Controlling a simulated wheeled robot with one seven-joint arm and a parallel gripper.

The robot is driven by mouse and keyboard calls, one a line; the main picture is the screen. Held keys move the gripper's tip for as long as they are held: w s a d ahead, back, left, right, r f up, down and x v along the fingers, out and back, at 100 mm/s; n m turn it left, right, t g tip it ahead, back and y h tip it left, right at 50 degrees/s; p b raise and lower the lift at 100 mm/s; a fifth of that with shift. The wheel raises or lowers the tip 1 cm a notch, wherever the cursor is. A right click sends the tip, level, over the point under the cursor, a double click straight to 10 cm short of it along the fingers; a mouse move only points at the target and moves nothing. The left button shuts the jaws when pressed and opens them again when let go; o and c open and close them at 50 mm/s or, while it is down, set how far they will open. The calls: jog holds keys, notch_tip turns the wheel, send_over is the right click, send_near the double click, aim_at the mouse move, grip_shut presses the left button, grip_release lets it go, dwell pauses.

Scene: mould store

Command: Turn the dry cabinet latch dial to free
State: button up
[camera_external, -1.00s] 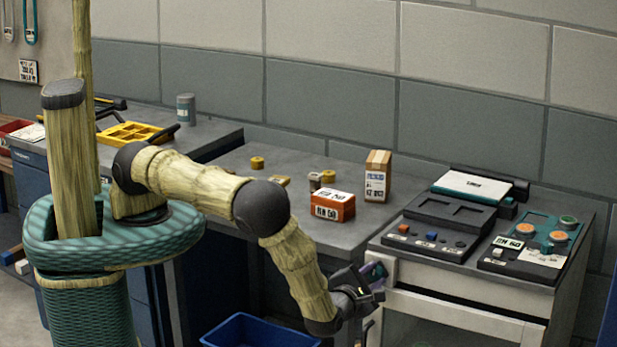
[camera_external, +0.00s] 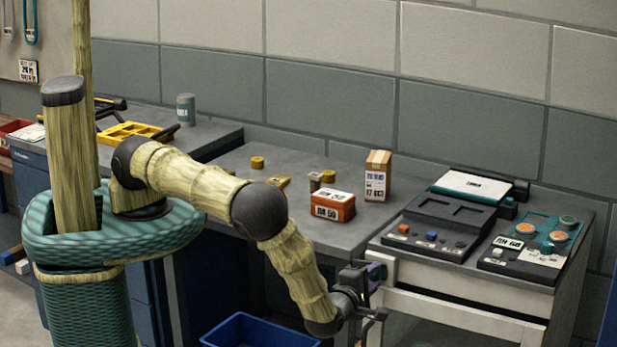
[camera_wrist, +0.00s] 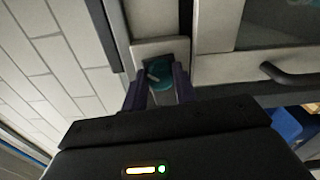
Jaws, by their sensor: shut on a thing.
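The latch dial (camera_wrist: 158,72) is a small teal knob on a pale plate, seen in the wrist view between my two fingers. A lighter mark shows on its left side. My gripper (camera_wrist: 160,86) is shut on the dial. In the external view my gripper (camera_external: 374,277) is at the upper left front corner of the white dry cabinet (camera_external: 460,309); it hides the dial there. The dial's position labels cannot be made out.
A dark cabinet handle (camera_wrist: 288,75) shows right of the dial in the wrist view. Dark devices (camera_external: 450,222) with buttons and dials stand on the cabinet top. A blue bin (camera_external: 260,330) is on the floor left of my gripper. A grey bench (camera_external: 345,232) adjoins the cabinet.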

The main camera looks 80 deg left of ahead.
jog(key=o, duration=1)
jog(key=shift+d, duration=0.1)
jog(key=b+v, duration=0.3)
jog(key=v, duration=1.4)
jog(key=shift+s+d+r, duration=0.1)
jog(key=shift+s, duration=0.05)
